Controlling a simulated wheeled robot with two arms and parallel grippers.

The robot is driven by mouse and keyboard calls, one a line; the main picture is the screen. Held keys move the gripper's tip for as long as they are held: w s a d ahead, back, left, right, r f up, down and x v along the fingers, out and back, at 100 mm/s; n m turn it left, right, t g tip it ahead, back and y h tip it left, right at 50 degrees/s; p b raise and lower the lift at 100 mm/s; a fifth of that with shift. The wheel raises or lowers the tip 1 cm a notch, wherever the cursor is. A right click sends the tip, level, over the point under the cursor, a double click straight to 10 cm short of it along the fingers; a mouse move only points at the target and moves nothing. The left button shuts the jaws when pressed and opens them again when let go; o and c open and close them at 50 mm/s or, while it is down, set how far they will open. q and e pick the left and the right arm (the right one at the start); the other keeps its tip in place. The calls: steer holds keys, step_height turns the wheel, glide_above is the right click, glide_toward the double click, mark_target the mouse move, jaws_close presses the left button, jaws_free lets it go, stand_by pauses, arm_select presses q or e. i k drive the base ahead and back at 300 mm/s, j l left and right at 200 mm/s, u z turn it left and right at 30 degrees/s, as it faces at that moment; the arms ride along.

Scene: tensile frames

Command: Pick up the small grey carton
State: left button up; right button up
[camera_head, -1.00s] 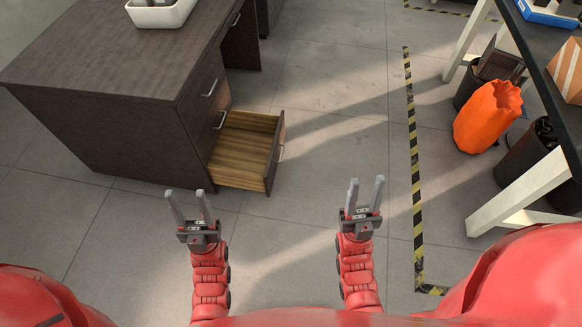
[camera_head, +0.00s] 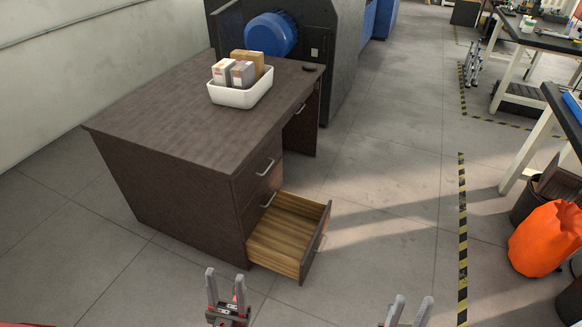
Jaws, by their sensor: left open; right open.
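Small cartons stand in a white bin (camera_head: 241,94) on the dark wooden desk (camera_head: 165,115). One small grey carton (camera_head: 243,75) is at the front of the bin, and another small greyish-white carton (camera_head: 222,72) stands to its left. A larger brown carton (camera_head: 246,61) is behind them. My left gripper (camera_head: 225,282) is open and empty, low in front of the desk. My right gripper (camera_head: 411,308) is open and empty at the bottom edge, over the floor. Both are well apart from the bin.
An open, empty drawer (camera_head: 285,237) juts out from the desk's right side. A dark machine with a blue round part (camera_head: 270,35) stands behind the desk. An orange bag (camera_head: 546,238) is at the right. The floor between is clear.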

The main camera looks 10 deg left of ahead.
mark_target(242, 78)
steer(key=i+j, duration=0.15)
steer(key=j, duration=0.2)
steer(key=i+j, duration=0.15)
steer(key=j, duration=0.25)
steer(key=i+j, duration=0.15)
steer(key=j, duration=0.2)
steer(key=i+j, duration=0.2)
steer(key=j, duration=0.2)
steer(key=i+j, duration=0.15)
steer(key=j, duration=0.2)
